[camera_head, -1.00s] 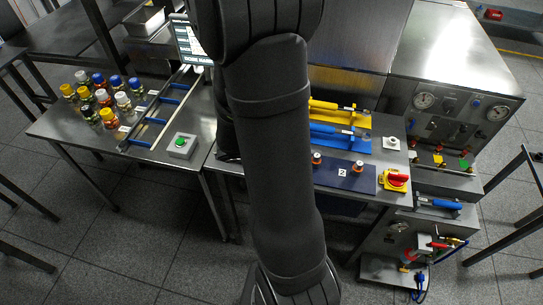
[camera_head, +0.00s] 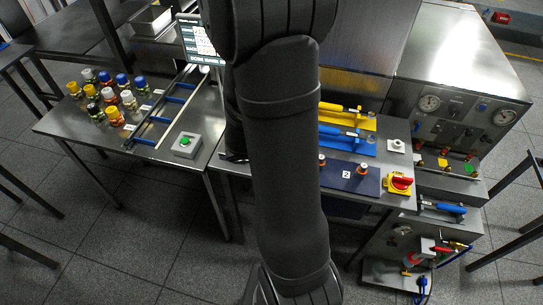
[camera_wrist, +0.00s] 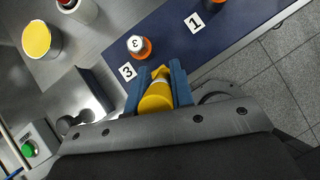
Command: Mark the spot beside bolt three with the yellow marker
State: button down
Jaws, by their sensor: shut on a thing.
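My gripper (camera_wrist: 157,82) shows in the wrist view, its two blue fingers shut around the yellow marker (camera_wrist: 156,99). The marker's narrow end points toward the top of the picture, over the dark blue panel (camera_wrist: 172,40). A white tag 3 (camera_wrist: 127,71) lies left of the tip. I cannot tell whether the tip touches the panel. In the head view my arm hides the gripper and marker.
Another orange bolt (camera_wrist: 214,3) stands near tag 1 (camera_wrist: 194,22). A yellow-topped round container (camera_wrist: 41,40) is at upper left. In the head view, yellow (camera_head: 347,117) and blue (camera_head: 347,139) holders lie behind the panel; a red switch (camera_head: 400,183) sits at its right.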

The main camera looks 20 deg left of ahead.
dwell(0.4)
jog(key=shift+a, duration=0.95)
jog(key=shift+d, duration=1.05)
jog(key=shift+a, duration=1.05)
notch_tip(320, 180, up, 7)
